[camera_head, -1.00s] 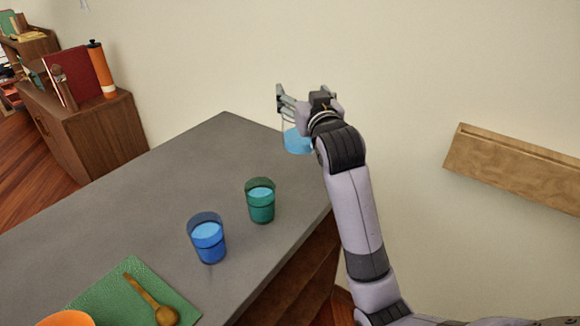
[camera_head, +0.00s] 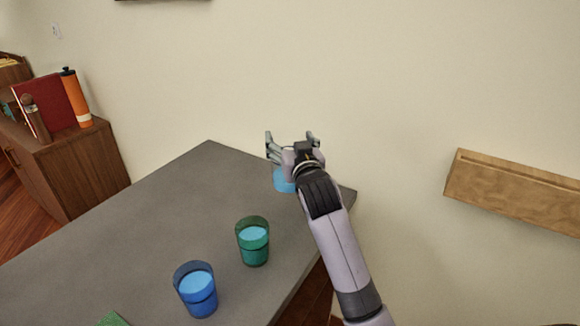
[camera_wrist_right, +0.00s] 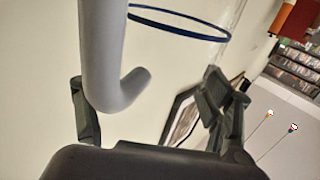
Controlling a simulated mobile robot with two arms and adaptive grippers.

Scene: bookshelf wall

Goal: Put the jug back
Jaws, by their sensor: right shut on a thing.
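The jug (camera_head: 283,181) is mostly hidden behind my right gripper in the head view; its blue water shows. It is over the far right part of the grey table (camera_head: 180,205); I cannot tell if it touches the top. In the right wrist view, its thick grey handle (camera_wrist_right: 103,50) and thin blue rim (camera_wrist_right: 180,27) show. My right gripper (camera_head: 290,142) is shut on the jug at its handle, and its fingers show on both sides of the handle in the wrist view (camera_wrist_right: 145,95). My left gripper is out of view.
A green glass (camera_head: 253,240) and a blue glass (camera_head: 196,288), both with blue liquid, stand on the table nearer me. A wooden ledge (camera_head: 510,195) is on the wall at right. The table's left part is clear.

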